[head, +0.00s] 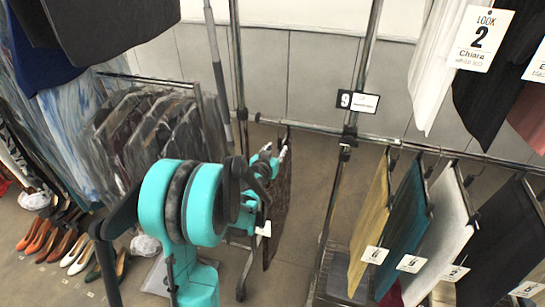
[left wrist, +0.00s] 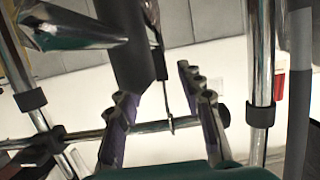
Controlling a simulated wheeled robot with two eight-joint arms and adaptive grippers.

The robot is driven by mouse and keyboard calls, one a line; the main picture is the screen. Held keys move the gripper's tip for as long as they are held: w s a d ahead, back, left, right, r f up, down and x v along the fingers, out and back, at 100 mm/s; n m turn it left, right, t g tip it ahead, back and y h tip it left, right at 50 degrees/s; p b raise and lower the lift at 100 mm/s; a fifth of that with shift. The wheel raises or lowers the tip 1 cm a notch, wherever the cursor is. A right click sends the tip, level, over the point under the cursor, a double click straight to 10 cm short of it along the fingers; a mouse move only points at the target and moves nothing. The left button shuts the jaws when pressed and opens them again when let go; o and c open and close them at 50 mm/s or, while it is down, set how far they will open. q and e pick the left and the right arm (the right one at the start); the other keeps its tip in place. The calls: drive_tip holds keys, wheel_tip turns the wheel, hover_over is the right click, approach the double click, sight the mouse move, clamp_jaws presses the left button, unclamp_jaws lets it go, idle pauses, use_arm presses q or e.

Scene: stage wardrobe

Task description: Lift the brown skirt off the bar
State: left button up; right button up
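The brown skirt (head: 278,220) hangs from the short bar (head: 300,124) in the middle of the head view, partly hidden behind my left arm. My left gripper (head: 276,158) is at the skirt's top, close to the bar. In the left wrist view my left gripper (left wrist: 162,112) is open, its two fingers apart. The thin hanger hook (left wrist: 164,92) shows between the fingers, reaching the bar (left wrist: 152,127). A dark panel, apparently the skirt (left wrist: 130,45), shows beside the hook. No grip on the hanger is visible. My right gripper is not in view.
More skirts hang to the right, including a mustard one (head: 371,220) and a teal one (head: 403,225). Covered garments (head: 150,130) hang at left, with shoes (head: 65,245) on the floor. Metal uprights (head: 238,75) and a numbered tag (head: 357,101) stand close by.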

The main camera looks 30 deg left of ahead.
sight(279, 144)
use_arm(q)
drive_tip(key=shift+b+x, duration=0.65)
drive_tip(key=shift+x, duration=2)
clamp_jaws()
drive_tip(key=shift+r, duration=0.1)
